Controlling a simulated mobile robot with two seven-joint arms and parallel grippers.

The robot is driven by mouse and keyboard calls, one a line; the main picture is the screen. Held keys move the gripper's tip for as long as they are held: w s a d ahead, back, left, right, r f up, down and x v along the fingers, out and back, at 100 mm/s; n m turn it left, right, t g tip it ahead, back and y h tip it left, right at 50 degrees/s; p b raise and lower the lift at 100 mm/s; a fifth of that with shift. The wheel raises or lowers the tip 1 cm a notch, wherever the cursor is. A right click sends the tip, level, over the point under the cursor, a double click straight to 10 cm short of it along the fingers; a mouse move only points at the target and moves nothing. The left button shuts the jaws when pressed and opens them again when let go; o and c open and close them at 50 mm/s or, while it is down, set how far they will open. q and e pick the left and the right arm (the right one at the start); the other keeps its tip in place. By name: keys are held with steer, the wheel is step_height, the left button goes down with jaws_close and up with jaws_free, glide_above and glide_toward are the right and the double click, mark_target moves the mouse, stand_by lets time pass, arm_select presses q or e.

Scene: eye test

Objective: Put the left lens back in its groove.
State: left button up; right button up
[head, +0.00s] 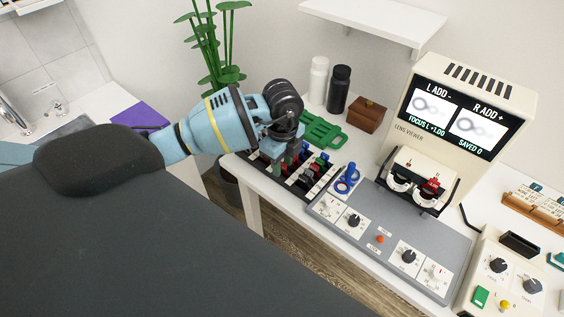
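The lens viewer (470,75) stands at the right, with a screen reading "L ADD -" and "R ADD +". Below it, the lens mount (412,165) has two round lens places side by side; a red tab shows at the right one. The black lens rack (322,182) holds several lenses with red, black, green and blue tabs. My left gripper (279,162) points down over the rack's back left part, its tips among the tabs. I cannot tell whether it holds a lens; which lens is the left one is unclear. My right gripper is not in view.
A blue-handled piece (347,178) stands at the left end of the grey console (385,247). A green tray (322,132), brown box (367,115), black bottle (338,90) and white bottle (318,80) stand behind the rack. A potted plant (215,60) rises behind my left arm.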

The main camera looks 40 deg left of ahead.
arm_select(q)
step_height(320, 180, up, 7)
steer(key=shift+f, duration=0.15)
stand_by(0.8)
